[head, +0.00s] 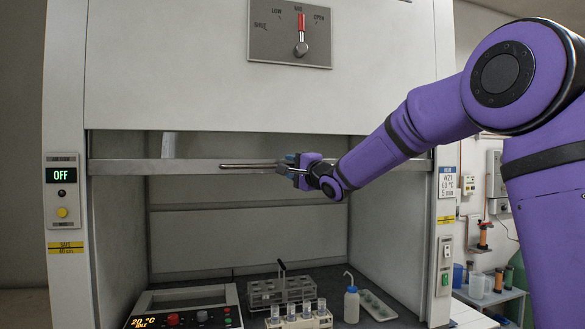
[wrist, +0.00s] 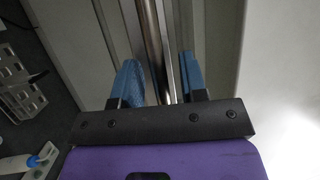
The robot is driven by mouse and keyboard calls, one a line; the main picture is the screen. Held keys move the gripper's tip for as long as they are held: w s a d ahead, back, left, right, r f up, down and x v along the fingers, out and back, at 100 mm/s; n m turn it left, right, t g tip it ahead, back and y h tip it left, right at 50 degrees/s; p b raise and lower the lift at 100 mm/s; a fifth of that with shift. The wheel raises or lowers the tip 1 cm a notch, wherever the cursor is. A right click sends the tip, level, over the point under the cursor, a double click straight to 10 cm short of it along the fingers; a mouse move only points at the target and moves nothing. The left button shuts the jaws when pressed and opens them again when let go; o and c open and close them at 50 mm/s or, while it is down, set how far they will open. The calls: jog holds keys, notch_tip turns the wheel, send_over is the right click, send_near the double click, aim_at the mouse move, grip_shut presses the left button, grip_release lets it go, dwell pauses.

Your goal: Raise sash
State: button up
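The sash (head: 200,169) of the fume hood shows its grey bottom rail across the hood's front, with a wide opening below it. A metal handle bar (head: 240,165) runs along the rail; it also shows in the wrist view (wrist: 152,45). My gripper (head: 290,164) is at the right part of the handle. In the wrist view my gripper's blue fingers (wrist: 160,78) stand apart on either side of the bar, with visible gaps. My gripper hides the handle's right end in the head view.
A lever dial (head: 300,48) on the upper panel points straight up. Inside the hood stand a tube rack (head: 280,290), a white bottle (head: 351,304) and a hotplate (head: 185,310). A left-post display (head: 60,176) reads OFF. The space directly below the rail is clear.

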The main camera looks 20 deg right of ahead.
jog(key=v, duration=1)
jog(key=shift+s, duration=0.35)
jog(key=shift+d+f, duration=0.15)
jog(key=s+d+f+n+g+h, duration=0.1)
jog(key=s+f+n+g, duration=0.3)
jog(key=s, duration=0.9)
jog(key=s+f+n+g+h, duration=0.4)
jog(key=s+f, duration=0.3)
jog(key=s, duration=0.5)
jog(key=s+d+f+n+g+h, duration=0.1)
jog(key=s+f+n+g, duration=0.3)
jog(key=s, duration=0.9)
jog(key=shift+s+d+f+n+g+h, duration=0.35)
jog(key=shift+f+g+h, duration=0.25)
jog(key=shift+f+h, duration=0.3)
